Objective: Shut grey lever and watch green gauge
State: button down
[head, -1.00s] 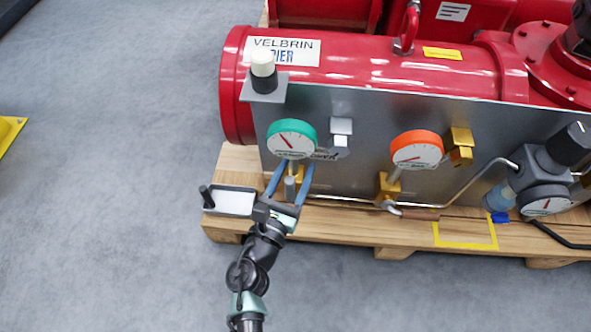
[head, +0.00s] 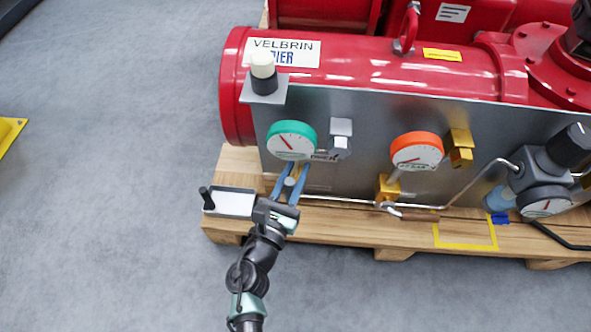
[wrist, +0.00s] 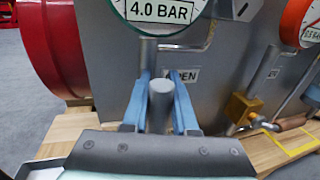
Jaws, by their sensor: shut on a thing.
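The green gauge (head: 291,141) has a green rim, a white face and a red needle pointing to the upper left. In the wrist view its face (wrist: 157,12) reads "4.0 BAR" and its top is cut off. The grey lever (head: 290,181) is below it, its rounded end towards me. My gripper (head: 293,171) has blue fingers shut on the lever, one on each side. The wrist view shows the lever (wrist: 160,106) upright between the fingers (wrist: 162,76). The valve body behind is mostly hidden by my gripper.
An orange gauge (head: 416,151) with its own brass valve and brown-handled lever (head: 415,215) is to the right. A grey panel (head: 365,120) stands close behind, before a red pipe body. The wooden pallet (head: 340,217) lies beneath.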

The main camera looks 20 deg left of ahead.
jog(key=shift+d, duration=0.1)
dwell(0.8)
jog(key=w+d+f+m+g+y+p, duration=0.2)
jog(key=d+f+m, duration=0.6)
jog(key=m, duration=0.7)
jog(key=shift+w+f+g+y+p, duration=0.15)
jog(key=shift+f+g+y+p, duration=0.2)
jog(key=shift+f+g+y, duration=0.7)
jog(key=shift+f+t, duration=0.25)
jog(key=c, duration=0.7)
grip_release()
jog(key=shift+d+r, duration=0.1)
